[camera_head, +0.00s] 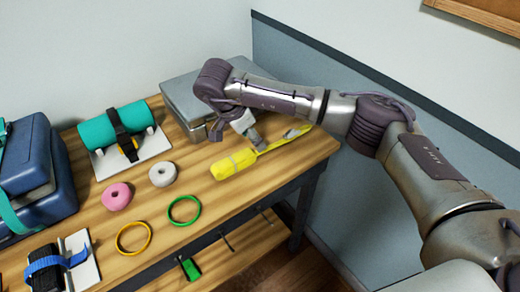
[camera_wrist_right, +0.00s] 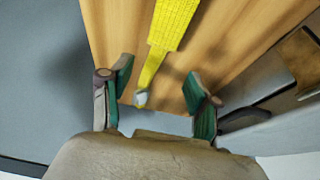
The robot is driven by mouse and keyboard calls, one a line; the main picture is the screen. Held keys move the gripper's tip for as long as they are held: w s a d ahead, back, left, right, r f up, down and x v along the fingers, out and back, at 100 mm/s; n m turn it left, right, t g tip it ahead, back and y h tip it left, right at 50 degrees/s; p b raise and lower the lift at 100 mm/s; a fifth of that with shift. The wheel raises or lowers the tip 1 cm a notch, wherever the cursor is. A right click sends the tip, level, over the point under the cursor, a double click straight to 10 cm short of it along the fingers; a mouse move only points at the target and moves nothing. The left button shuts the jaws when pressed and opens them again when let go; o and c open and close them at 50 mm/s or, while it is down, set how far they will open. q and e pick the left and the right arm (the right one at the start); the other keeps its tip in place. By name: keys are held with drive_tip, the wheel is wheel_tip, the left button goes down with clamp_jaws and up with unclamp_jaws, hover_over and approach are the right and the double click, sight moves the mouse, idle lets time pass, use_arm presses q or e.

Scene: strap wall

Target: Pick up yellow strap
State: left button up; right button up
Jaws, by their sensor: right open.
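The yellow strap (camera_head: 234,163) lies on the wooden table near its right end. It is a folded bundle with a narrow tail running right toward a metal end piece. In the right wrist view the yellow strap (camera_wrist_right: 173,24) runs down from the top, and its tail with a grey end shows between the fingers. My right gripper (camera_head: 254,134) is just above or beside the tail in the head view. In the wrist view my right gripper (camera_wrist_right: 158,86) is open, with one green-padded finger on each side of the tail. My left gripper is not in view.
A grey metal case (camera_head: 190,100) stands behind the strap, close to my right arm. A teal roll (camera_head: 97,130) with a black strap, pink ring (camera_head: 117,203), white ring (camera_head: 163,180), green ring (camera_head: 171,219), yellow ring (camera_head: 121,247) and blue case (camera_head: 33,165) lie further left.

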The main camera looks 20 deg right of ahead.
sight(257, 152)
drive_tip(key=shift+s+d+f+p, duration=0.15)
drive_tip(key=shift+f+p, duration=0.1)
drive_tip(key=shift+f, duration=0.25)
drive_tip(key=shift+s+d+f+p, duration=0.1)
drive_tip(key=shift+d+f+p, duration=0.1)
drive_tip(key=shift+f, duration=0.3)
drive_tip(key=shift+x, duration=1.2)
drive_tip(key=shift+f, duration=0.4)
drive_tip(key=c, duration=1.1)
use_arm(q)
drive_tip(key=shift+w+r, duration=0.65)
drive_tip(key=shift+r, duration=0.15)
use_arm(e)
drive_tip(key=shift+w, duration=0.1)
clamp_jaws()
